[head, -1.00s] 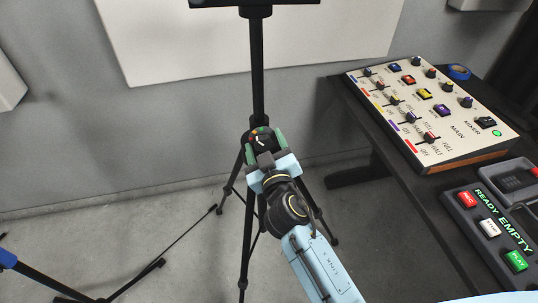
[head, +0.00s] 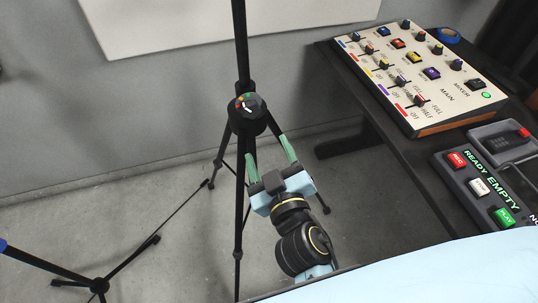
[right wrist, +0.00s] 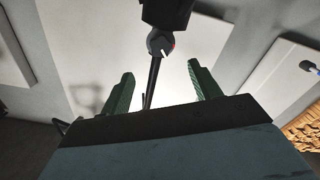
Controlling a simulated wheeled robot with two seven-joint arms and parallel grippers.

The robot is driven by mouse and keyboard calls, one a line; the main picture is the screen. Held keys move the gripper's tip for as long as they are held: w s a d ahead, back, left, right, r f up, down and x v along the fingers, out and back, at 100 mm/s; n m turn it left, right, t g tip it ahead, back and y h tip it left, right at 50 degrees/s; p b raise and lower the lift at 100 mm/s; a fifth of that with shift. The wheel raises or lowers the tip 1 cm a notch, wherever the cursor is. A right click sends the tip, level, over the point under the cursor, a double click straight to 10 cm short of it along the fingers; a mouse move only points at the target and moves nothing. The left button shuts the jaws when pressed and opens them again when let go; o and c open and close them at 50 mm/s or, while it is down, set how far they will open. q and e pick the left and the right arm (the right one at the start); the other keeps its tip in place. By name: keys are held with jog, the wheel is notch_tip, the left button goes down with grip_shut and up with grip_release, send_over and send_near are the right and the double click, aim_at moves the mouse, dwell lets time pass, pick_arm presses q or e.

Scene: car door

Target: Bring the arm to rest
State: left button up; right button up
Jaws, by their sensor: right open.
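My right gripper (head: 270,158) is in the middle of the head view, in front of the black tripod stand. Its two green fingers are spread apart with nothing between them. The stand's round dial (head: 248,104), with coloured marks and a white pointer, shows just above and left of the fingertips. In the right wrist view the green fingers (right wrist: 158,88) are also apart, and the dial (right wrist: 161,41) shows beyond them on the stand, clear of both fingers. My left gripper is not in view.
A dark table (head: 392,160) at the right carries the mixer panel (head: 412,70) with sliders and knobs, a roll of blue tape (head: 447,37) and a recorder box (head: 489,190) reading READY EMPTY. A second stand (head: 98,284) is at the lower left. Floor between is bare.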

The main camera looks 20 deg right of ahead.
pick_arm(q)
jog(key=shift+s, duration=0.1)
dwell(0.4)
